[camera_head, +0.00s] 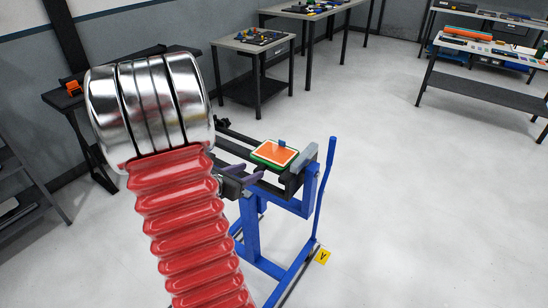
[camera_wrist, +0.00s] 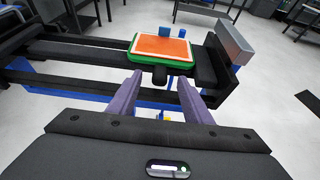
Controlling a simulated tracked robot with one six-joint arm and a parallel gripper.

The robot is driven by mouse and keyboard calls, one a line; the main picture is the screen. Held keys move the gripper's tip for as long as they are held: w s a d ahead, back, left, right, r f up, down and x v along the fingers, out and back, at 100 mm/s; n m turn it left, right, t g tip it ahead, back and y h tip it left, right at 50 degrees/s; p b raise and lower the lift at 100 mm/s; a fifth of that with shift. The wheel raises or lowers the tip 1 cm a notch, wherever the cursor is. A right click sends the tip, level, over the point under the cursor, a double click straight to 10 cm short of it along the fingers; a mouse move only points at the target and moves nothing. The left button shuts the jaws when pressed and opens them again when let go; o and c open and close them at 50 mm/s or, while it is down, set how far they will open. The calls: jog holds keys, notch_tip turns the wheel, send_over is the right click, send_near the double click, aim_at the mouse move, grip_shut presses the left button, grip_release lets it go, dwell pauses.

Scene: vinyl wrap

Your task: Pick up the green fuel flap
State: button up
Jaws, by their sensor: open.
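The green fuel flap (camera_wrist: 133,60) lies on the black top of the blue stand, and an orange panel (camera_wrist: 160,48) with a pale border covers most of its upper face. In the head view the flap (camera_head: 256,158) shows as a green rim around the orange panel, with a small blue piece at its far edge. My gripper (camera_wrist: 164,90) is open and empty. Its two purple fingers point toward the flap's near edge, where a dark knob (camera_wrist: 160,76) sits between and beyond the fingertips. In the head view the gripper (camera_head: 252,176) is just left of and below the flap.
The blue stand (camera_head: 250,225) has black rails (camera_wrist: 80,52) and a grey block (camera_wrist: 232,42) right of the flap. Work tables (camera_head: 252,45) line the back wall, and a shelf table (camera_head: 480,90) stands at right. The floor at right is clear.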

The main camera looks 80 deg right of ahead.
aim_at(258, 169)
jog(key=shift+x, duration=2.6)
jog(key=shift+s+a+f, duration=0.1)
jog(key=shift+f, duration=0.05)
grip_shut()
